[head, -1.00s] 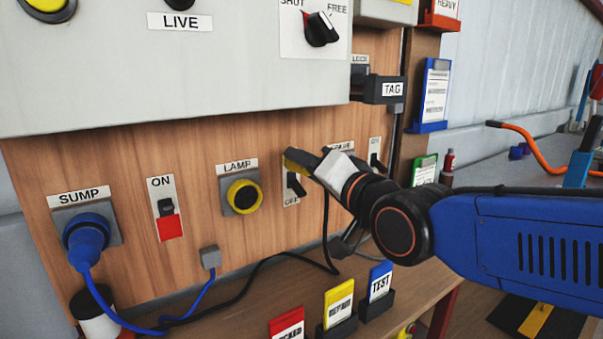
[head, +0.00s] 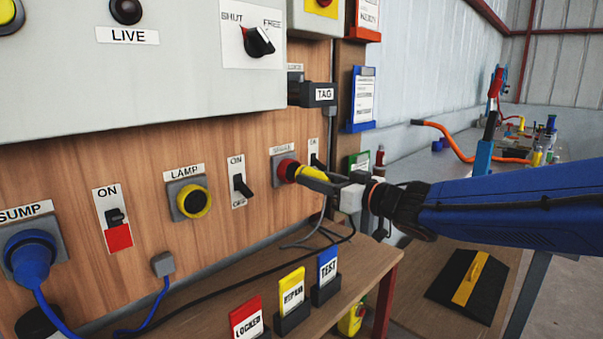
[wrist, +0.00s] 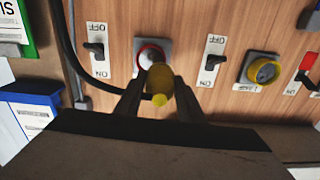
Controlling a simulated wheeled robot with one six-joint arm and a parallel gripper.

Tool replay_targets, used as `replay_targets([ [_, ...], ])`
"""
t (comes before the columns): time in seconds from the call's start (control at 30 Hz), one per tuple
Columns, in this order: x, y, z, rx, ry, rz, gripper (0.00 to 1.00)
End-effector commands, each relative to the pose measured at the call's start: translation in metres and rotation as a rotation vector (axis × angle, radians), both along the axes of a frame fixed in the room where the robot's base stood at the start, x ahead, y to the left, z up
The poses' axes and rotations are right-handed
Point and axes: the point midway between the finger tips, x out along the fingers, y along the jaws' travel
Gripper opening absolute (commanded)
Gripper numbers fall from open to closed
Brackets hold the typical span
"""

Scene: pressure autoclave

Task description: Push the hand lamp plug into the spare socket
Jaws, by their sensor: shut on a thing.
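The hand lamp plug (head: 314,174) is yellow and held in my gripper (head: 325,182), its front close up to the spare socket. The spare socket (head: 287,170) has a red ring on a grey plate, under a label partly hard to read. In the wrist view the yellow plug (wrist: 160,82) sits between the two dark fingers of my gripper (wrist: 158,98) and overlaps the lower part of the red-ringed socket (wrist: 150,53).
The yellow LAMP socket (head: 191,201) and a black ON/OFF switch (head: 241,186) are left of the spare socket. Another switch (head: 316,160) is close on its right. A dark cable (wrist: 63,45) hangs beside the gripper. Coloured cards (head: 291,290) stand on the shelf below.

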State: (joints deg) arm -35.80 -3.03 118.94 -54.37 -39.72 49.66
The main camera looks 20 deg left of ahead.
Motion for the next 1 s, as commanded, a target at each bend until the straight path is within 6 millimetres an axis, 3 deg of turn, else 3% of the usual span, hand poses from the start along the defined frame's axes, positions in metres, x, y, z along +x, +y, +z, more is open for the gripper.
replay_targets([
  [0.2, 0.014, -0.008, -0.011, -0.016, -0.042, 0.006, 0.00],
  [0.57, 0.014, -0.009, -0.011, -0.017, -0.044, 0.007, 0.00],
  [1.0, 0.020, 0.008, -0.011, -0.016, -0.044, 0.008, 0.00],
])
